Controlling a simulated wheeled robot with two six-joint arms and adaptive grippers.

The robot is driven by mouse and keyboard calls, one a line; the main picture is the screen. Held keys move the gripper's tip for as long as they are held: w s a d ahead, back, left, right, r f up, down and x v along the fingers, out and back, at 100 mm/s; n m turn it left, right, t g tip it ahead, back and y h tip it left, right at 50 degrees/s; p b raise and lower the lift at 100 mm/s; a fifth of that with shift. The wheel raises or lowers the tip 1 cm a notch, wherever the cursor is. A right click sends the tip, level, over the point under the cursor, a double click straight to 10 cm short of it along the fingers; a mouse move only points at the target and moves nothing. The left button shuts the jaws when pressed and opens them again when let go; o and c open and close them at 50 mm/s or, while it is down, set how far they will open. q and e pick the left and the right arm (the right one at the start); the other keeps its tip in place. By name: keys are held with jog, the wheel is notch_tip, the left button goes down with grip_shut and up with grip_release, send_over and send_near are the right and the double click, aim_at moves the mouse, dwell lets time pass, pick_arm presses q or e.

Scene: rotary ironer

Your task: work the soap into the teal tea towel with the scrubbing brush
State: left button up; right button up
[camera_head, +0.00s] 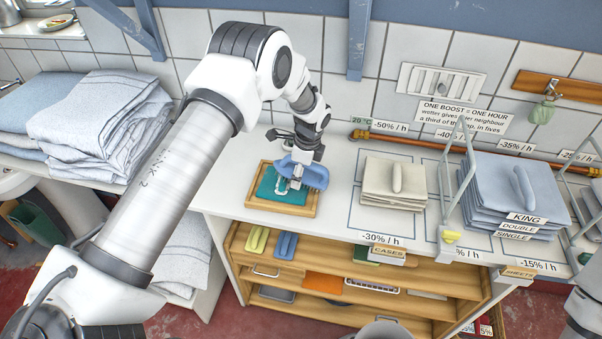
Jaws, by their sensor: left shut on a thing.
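The teal tea towel (267,186) lies flat in a shallow wooden tray (280,210) on the white counter. A pale, curved streak (290,196), which looks like soap, shows on the towel. My left gripper (299,162) is above the tray, its arm reaching across from the left. It is shut on the blue scrubbing brush (317,176), which is over the right part of the towel. The gripper hides part of the brush and towel. I cannot tell whether the bristles touch the cloth. My right gripper is out of view.
Folded cream cloths (393,186) and a grey-blue stack (510,190) stand to the right on the counter, with metal frames (448,190) near them. Folded linen (95,115) is piled at left. Shelves below hold folded cloths. Bare counter lies just right of the tray.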

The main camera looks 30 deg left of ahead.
pick_arm(q)
jog(key=shift+w+r, duration=0.15)
jog(key=shift+r, duration=0.6)
notch_tip(320, 180, up, 4)
jog(key=p, duration=0.2)
jog(key=shift+f+p, duration=0.15)
jog(key=shift+p, duration=0.2)
jog(key=shift+r+p, duration=0.35)
jog(key=shift+r, duration=0.1)
